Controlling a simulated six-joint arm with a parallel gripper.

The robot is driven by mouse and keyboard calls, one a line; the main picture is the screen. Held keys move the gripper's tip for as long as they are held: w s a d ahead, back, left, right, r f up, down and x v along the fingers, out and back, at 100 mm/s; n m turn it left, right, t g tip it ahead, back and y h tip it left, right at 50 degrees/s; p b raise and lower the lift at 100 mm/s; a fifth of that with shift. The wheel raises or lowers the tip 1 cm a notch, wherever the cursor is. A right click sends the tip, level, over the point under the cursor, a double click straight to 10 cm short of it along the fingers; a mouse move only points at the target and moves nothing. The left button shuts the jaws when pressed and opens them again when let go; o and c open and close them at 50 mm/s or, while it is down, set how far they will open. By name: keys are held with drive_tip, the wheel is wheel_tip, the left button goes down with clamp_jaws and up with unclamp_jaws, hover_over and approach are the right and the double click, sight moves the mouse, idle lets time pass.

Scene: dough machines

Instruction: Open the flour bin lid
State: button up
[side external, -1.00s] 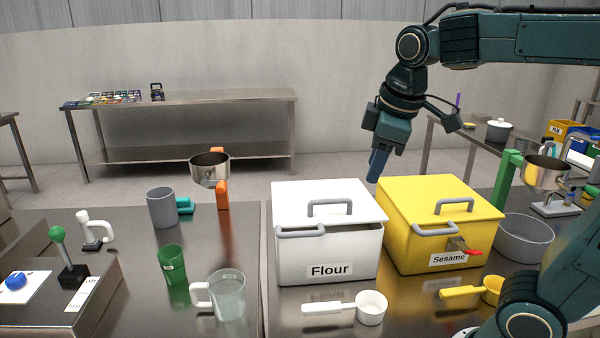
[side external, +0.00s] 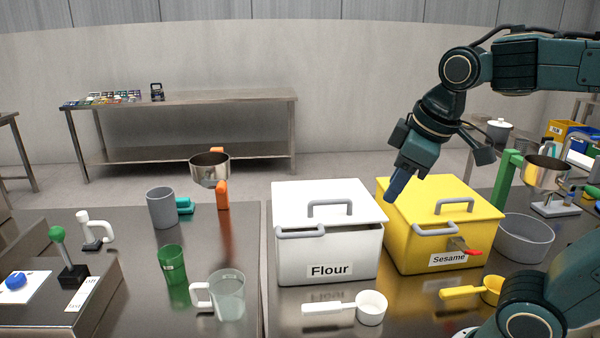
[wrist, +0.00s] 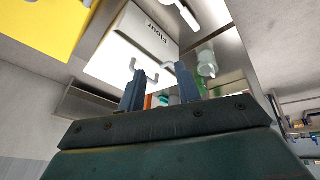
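The white flour bin (side external: 360,255) stands on the counter with its "Flour" label facing front. Its white lid (side external: 290,200) lies over the top, with a thin dark gap under the front edge. A grey handle (side external: 330,204) stands on the lid and another grey handle (side external: 300,233) is at its front left. My gripper (side external: 392,198) is above the yellow bin's left rear part, right of the flour lid, tilted down to the left. In the wrist view my gripper (wrist: 158,80) has its fingers apart with nothing held; the flour bin (wrist: 115,50) shows beyond them.
The yellow sesame bin (side external: 400,245) stands close on the right of the flour bin. A white scoop (side external: 370,308) lies in front, and a clear jug (side external: 228,296) and green cup (side external: 173,264) stand left. Space above the flour lid is free.

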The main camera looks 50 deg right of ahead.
drive_tip(key=shift+w+f, duration=0.1)
drive_tip(key=shift+f, duration=0.05)
clamp_jaws()
drive_tip(key=w+a+f+n+t+h, duration=0.1)
drive_tip(key=w+a+f+n+h, duration=0.2)
drive_tip(key=n, duration=0.9)
drive_tip(key=w+a+f+n+t+h, duration=0.2)
drive_tip(key=w+a+f+n+h, duration=0.2)
drive_tip(key=a+f+n, duration=0.5)
wheel_tip(320, 180, down, 2)
drive_tip(key=n, duration=0.3)
drive_tip(key=shift+f, duration=0.15)
